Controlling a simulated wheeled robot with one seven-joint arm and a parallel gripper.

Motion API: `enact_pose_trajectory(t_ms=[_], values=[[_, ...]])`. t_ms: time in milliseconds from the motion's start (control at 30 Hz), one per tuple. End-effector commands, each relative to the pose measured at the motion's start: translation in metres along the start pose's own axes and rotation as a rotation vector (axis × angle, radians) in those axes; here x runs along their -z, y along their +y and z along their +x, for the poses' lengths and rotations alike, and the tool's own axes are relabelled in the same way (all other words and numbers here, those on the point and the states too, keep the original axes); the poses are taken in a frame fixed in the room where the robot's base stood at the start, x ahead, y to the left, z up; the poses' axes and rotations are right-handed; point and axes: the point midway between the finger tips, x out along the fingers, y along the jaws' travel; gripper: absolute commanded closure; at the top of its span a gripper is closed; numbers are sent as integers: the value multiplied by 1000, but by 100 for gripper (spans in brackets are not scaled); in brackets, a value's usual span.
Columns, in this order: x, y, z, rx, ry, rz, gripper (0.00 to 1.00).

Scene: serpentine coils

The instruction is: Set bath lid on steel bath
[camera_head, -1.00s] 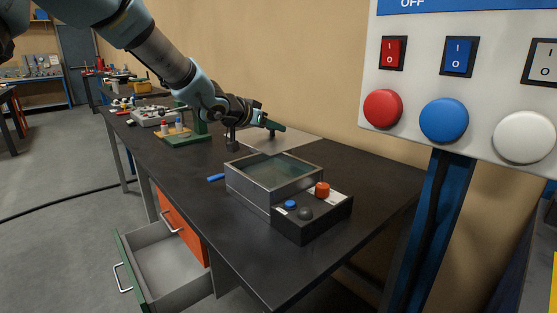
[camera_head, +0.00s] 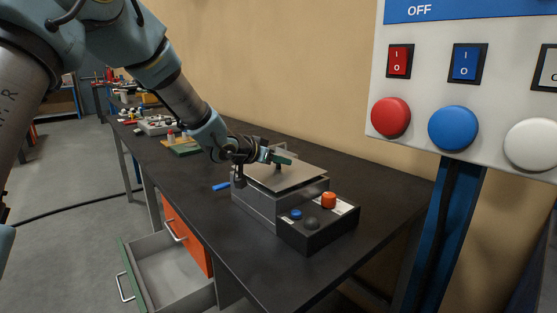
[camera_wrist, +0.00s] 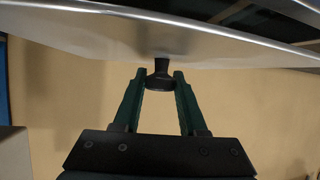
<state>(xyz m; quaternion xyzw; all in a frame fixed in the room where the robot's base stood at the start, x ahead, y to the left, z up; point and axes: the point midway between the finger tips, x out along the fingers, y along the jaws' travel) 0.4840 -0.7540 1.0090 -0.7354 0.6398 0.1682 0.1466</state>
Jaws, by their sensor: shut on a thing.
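The bath lid (camera_head: 300,178) is a flat grey metal plate with a dark knob. My gripper (camera_head: 279,160) is shut on that knob, which also shows between the green fingers in the wrist view (camera_wrist: 160,66). The lid lies over the steel bath (camera_head: 258,208), a rectangular metal box on the dark bench, and covers most of its opening. I cannot tell whether the lid touches the rim or hangs just above it. The lid's underside and the bath's inside are hidden in the head view.
A black control box (camera_head: 320,228) with an orange knob and a blue button stands against the bath's front. A blue handle (camera_head: 222,186) lies left of it. An open drawer (camera_head: 170,275) juts out below the bench. A switch panel (camera_head: 460,90) stands at right.

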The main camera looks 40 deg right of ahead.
Motion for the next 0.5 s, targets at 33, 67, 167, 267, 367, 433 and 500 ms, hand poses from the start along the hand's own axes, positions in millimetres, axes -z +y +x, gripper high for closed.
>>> enact_pose_trajectory(t_ms=[33, 67, 167, 267, 367, 433, 500], values=[[-2, 0, 1, 0, 2, 0, 100], [-2, 0, 1, 0, 2, 0, 100], [-5, 0, 3, 0, 2, 0, 100], [-7, 0, 4, 0, 2, 0, 100], [-7, 0, 3, 0, 0, 0, 57], [-7, 0, 3, 0, 0, 0, 49], [-7, 0, 3, 0, 0, 0, 41]])
